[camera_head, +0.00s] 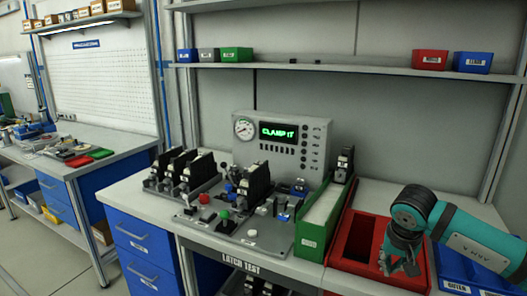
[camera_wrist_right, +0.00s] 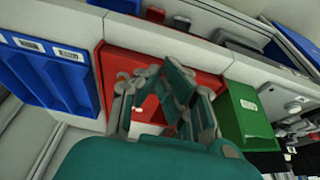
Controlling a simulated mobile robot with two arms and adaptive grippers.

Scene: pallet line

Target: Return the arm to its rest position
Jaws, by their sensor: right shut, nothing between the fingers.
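My right arm (camera_head: 462,238), teal with grey joints, comes in from the right side of the head view. Its gripper (camera_head: 400,264) points down over the red bin (camera_head: 352,248) on the bench. The gripper is shut and I see nothing held in it. In the right wrist view the grey fingers (camera_wrist_right: 158,98) show in front of the same red bin (camera_wrist_right: 122,62). My left gripper is in neither view.
A green bin (camera_head: 311,237) stands left of the red bin and a blue bin (camera_head: 452,272) to its right. A test fixture (camera_head: 247,232) and a panel reading "CLAMP IT" (camera_head: 279,132) are further left. A shelf (camera_head: 330,69) with small bins runs above.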

